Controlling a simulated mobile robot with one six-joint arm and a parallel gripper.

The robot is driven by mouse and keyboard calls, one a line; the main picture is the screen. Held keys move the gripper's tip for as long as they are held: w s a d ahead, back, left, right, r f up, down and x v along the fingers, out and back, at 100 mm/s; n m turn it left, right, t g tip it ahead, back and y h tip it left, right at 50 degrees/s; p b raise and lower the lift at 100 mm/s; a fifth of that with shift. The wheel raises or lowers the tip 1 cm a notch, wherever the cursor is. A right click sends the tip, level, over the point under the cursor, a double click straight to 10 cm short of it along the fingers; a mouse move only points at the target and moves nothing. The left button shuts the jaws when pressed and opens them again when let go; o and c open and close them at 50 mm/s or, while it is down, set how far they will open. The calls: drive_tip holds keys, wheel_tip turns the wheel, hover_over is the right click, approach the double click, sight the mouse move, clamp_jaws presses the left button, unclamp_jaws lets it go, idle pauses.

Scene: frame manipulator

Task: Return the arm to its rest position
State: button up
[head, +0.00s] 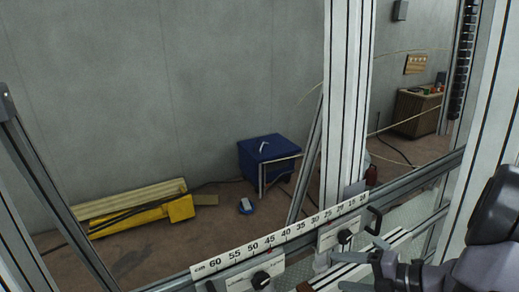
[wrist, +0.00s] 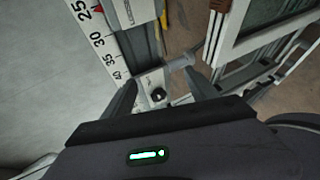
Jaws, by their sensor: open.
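My arm (head: 492,225) is dark grey and comes in from the right edge of the head view. My gripper (head: 352,262) is open, its fingers pointing left beside the lower rail of the frame. In the wrist view my gripper (wrist: 160,79) has its two dark fingers spread apart. A grey rail carriage with a black knob (wrist: 158,95) shows between and beyond the fingers. I see nothing held, and cannot tell whether a finger touches the carriage.
A white ruler (head: 240,252) runs along the lower rail, with two black-knobbed carriages (head: 262,279) on it. A tall aluminium post (head: 343,100) stands close to my gripper. Behind the frame are a blue cabinet (head: 268,150), yellow beams (head: 145,215) and a wooden cabinet (head: 410,112).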

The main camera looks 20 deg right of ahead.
drive_tip(key=w+a+f+n+g+b, duration=0.1)
drive_tip(key=a+f+n+g+b, duration=0.3)
drive_tip(key=a+n, duration=0.4)
drive_tip(key=w+a+f+n+g+b, duration=0.1)
drive_tip(key=a+f+n+g+b, duration=0.1)
drive_tip(key=a+f+n+b, duration=0.35)
drive_tip(key=s+a+f+n+h+b, duration=0.1)
drive_tip(key=a+n+b, duration=0.4)
drive_tip(key=n, duration=0.5)
drive_tip(key=s+a+f+n+h+b, duration=0.2)
drive_tip(key=s+a+f+n+b, duration=0.2)
drive_tip(key=n, duration=0.6)
drive_tip(key=s+a+f+n+t+h+b, duration=0.1)
drive_tip(key=s+a+f+n+b, duration=0.2)
drive_tip(key=a+n+b, duration=0.3)
drive_tip(key=shift+s+a+f+n+h+b, duration=0.35)
drive_tip(key=shift+n+b, duration=1)
drive_tip(key=shift+n, duration=1.2)
drive_tip(key=shift+s+r, duration=0.15)
